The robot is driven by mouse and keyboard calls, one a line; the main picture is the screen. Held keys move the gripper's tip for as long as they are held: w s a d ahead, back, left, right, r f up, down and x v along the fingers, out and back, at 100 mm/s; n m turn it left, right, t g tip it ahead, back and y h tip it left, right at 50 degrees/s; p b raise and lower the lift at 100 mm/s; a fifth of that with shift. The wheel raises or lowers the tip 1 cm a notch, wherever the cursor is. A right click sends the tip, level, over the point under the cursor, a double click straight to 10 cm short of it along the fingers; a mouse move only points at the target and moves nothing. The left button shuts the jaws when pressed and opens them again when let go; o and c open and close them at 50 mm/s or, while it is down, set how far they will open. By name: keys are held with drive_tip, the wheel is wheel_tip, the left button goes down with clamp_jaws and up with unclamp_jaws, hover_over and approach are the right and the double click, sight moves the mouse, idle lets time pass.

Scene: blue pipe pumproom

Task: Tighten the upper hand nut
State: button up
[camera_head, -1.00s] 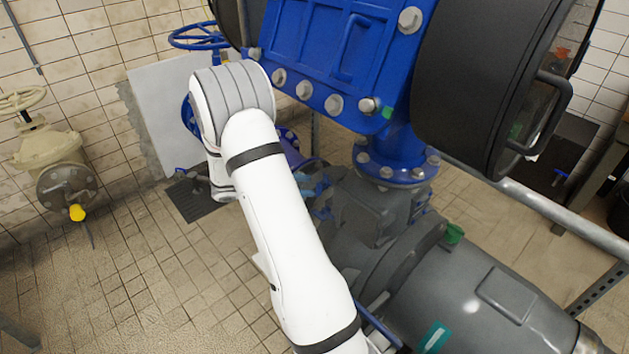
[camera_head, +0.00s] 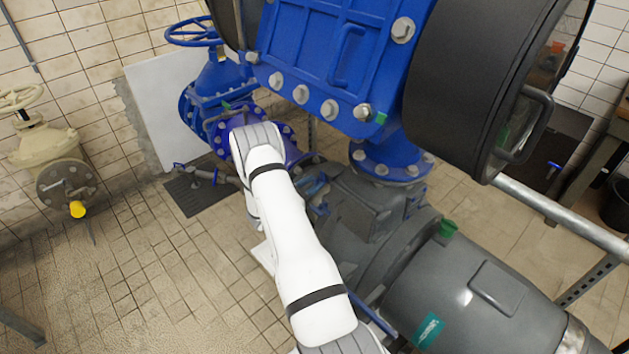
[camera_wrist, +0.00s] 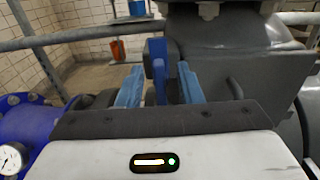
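In the wrist view, an upright blue hand nut (camera_wrist: 158,62) with a wing-like shape stands out from the dark grey pump body (camera_wrist: 215,65). My gripper (camera_wrist: 161,82) has two light blue fingers, one on either side of the nut. A gap shows between the nut and each finger, so the gripper is open around it, not clamped. How deep the nut sits between the fingers is hard to tell. In the head view, my white arm reaches to the pump (camera_head: 365,205) and hides most of the gripper area. I cannot tell from the frames which hand nut is the upper one.
A blue housing (camera_head: 340,60) and a large black round cover (camera_head: 480,85) stand over the pump. A grey rail (camera_head: 565,215) runs on the right. A blue valve (camera_head: 215,80) and a beige valve (camera_head: 45,150) stand left.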

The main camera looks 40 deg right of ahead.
drive_tip(key=shift+w+d, duration=0.1)
drive_tip(key=shift+d, duration=0.9)
drive_tip(key=shift+c, duration=0.3)
